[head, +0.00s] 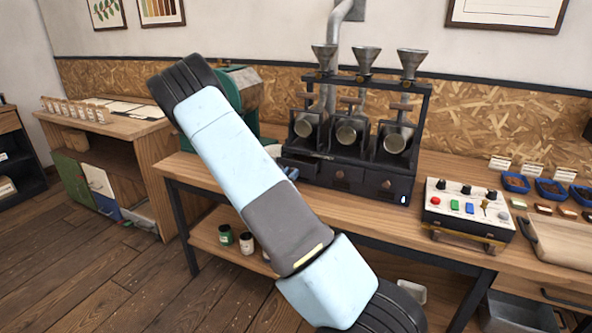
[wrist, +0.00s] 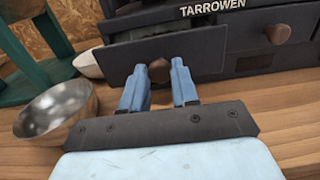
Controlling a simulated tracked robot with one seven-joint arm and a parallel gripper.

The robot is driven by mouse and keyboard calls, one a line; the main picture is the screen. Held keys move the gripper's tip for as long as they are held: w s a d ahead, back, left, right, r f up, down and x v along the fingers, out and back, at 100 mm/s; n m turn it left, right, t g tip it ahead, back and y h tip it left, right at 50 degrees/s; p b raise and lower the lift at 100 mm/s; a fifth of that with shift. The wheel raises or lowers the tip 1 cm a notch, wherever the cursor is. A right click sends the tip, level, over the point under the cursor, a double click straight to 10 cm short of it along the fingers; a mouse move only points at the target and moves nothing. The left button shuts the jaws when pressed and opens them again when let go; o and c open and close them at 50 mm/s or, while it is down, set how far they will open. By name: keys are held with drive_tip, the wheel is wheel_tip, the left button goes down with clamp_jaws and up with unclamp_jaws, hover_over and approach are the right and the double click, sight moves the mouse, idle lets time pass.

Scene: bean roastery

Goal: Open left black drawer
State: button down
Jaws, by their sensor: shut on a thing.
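The left black drawer (wrist: 120,60) has a dark flat front and a round brown knob (wrist: 159,68). My gripper (wrist: 159,76) has its two blue fingers on either side of this knob, shut on it. The drawer front appears to stand somewhat forward of the black cabinet, with a gap above its top edge; how far it is out is hard to tell. In the head view the left drawer (head: 305,166) is partly hidden by my arm, and only a bit of blue finger shows beside it. The middle drawer (head: 345,178) and right drawer (head: 387,187) look closed.
A metal bowl (wrist: 57,112) stands on the wooden bench left of my gripper, with a small white bowl (wrist: 90,63) behind it. A green machine (head: 240,90) is left of the black cabinet. A control box (head: 467,212) stands to the right. Bench in front of the drawers looks clear.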

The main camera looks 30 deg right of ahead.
drive_tip(key=v, duration=0.7)
drive_tip(key=shift+a, duration=0.35)
drive_tip(key=c, duration=0.9)
unclamp_jaws()
drive_tip(key=shift+d, duration=0.1)
drive_tip(key=v, duration=1.4)
drive_tip(key=shift+d+f, duration=0.1)
